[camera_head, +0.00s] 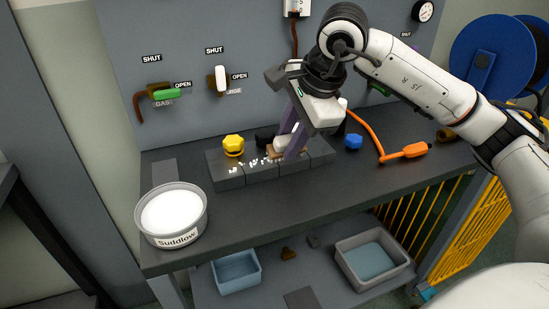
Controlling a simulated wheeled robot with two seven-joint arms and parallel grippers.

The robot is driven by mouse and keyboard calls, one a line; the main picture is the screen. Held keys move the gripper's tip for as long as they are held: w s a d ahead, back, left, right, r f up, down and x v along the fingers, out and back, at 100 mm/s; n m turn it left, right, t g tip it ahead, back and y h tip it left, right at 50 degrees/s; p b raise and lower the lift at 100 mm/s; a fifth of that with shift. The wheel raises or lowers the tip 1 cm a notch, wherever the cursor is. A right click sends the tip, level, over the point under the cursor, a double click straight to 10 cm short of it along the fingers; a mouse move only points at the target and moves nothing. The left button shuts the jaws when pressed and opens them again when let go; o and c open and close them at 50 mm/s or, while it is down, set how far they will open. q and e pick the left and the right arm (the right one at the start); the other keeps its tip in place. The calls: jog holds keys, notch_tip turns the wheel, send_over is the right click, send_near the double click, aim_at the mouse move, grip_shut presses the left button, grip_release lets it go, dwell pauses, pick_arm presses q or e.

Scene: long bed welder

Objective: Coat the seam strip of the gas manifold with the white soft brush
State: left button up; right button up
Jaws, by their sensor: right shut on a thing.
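The gas manifold (262,175) is a long dark block on the bench, with scattered white patches (250,161) along the left part of its top. My right gripper (288,152) reaches down over the middle of it. The gripper is shut on the white soft brush (283,143), whose head sits low at the block's top; the fingers partly hide it, and I cannot tell if it touches. A tub labelled Suddlow (172,232), filled with white stuff, stands at the bench's front left. My left gripper is not in view.
A yellow knob (233,145) sits on the manifold's left end. A blue knob (353,142) and an orange tool (405,152) with a hose lie to the right. The back panel has a green lever (167,94) and a white lever (220,80). Bins (236,271) stand on the shelf below.

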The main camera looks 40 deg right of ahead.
jog(key=shift+s+d+f+b, duration=0.1)
jog(key=shift+s+d+b, duration=0.2)
jog(key=shift+d, duration=0.7)
jog(key=shift+s+d+b, duration=0.15)
jog(key=shift+d+b, duration=0.1)
jog(key=shift+d, duration=0.7)
jog(key=shift+f, duration=0.1)
jog(key=shift+d, duration=0.15)
jog(key=shift+s+d+f+b, duration=0.1)
jog(key=shift+s+d+b, duration=0.1)
jog(key=shift+d, duration=0.25)
jog(key=shift+s+d+b, duration=0.1)
jog(key=shift+d+b, duration=0.1)
jog(key=shift+d, duration=0.2)
jog(key=shift+s+d+b, duration=0.25)
jog(key=shift+d+b, duration=0.05)
jog(key=shift+d, duration=0.85)
jog(key=shift+s+d, duration=0.15)
jog(key=shift+d, duration=0.4)
